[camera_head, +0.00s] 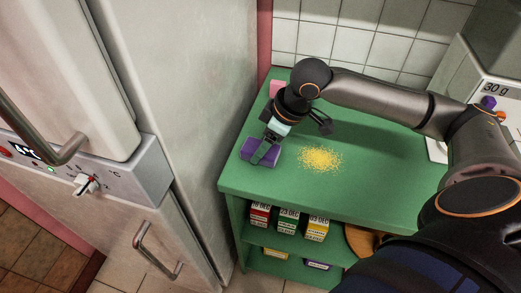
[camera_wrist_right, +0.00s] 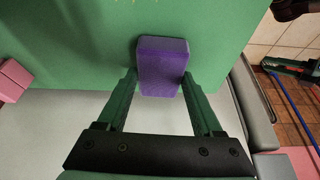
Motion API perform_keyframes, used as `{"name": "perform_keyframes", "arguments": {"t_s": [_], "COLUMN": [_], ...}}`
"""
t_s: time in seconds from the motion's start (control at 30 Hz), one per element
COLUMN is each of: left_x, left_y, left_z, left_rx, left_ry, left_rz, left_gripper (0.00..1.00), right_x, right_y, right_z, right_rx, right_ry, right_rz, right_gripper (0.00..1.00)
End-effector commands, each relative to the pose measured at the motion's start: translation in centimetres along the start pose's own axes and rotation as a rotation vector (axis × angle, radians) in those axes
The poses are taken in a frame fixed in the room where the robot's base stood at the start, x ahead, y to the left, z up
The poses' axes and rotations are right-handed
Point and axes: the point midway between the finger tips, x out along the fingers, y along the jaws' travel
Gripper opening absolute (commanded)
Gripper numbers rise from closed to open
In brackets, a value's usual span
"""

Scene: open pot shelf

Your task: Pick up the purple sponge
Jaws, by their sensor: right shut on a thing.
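The purple sponge (camera_head: 247,147) is at the left front corner of the green shelf top (camera_head: 390,180), next to the fridge. My right gripper (camera_head: 266,152) reaches down over it from above. In the right wrist view the sponge (camera_wrist_right: 162,62) sits between the two green fingers of my right gripper (camera_wrist_right: 159,80), which are shut on its sides. I cannot tell whether the sponge is lifted clear of the surface. My left gripper is not clearly seen.
Yellow crumbs (camera_head: 320,158) are scattered right of the sponge. A pink block (camera_head: 277,88) is at the back left. Several dated boxes (camera_head: 289,220) stand on the shelf below. The fridge (camera_head: 180,90) is close on the left, and a scale (camera_head: 488,92) is at the right.

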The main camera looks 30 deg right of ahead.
Motion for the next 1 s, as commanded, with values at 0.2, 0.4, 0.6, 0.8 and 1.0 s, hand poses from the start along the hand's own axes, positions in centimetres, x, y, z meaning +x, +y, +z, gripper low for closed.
{"name": "perform_keyframes", "arguments": {"t_s": [0.2,0.4,0.6,0.8,1.0], "left_x": [0.0,-0.1,-0.4,-1.0,-1.3], "left_y": [-0.1,-0.1,-0.1,-0.6,-1.2], "left_z": [0.0,-0.1,-0.5,-1.0,-0.4], "left_rx": [0.000,0.000,0.000,0.000,-0.003], "left_ry": [0.000,0.000,0.004,0.008,0.005], "left_rz": [-0.001,-0.001,-0.003,-0.016,-0.031], "left_gripper": [0.50,0.50,0.50,0.50,0.50], "right_x": [0.0,-0.2,-2.0,-6.3,-11.1], "right_y": [0.0,0.0,0.1,-0.8,-2.5], "right_z": [0.0,-0.1,-0.9,-0.4,1.8], "right_rx": [0.000,0.000,0.001,-0.001,0.002], "right_ry": [0.000,0.001,0.004,0.000,-0.006], "right_rz": [0.000,0.001,0.002,0.007,0.008], "right_gripper": [0.15,0.15,0.15,0.15,0.15]}}
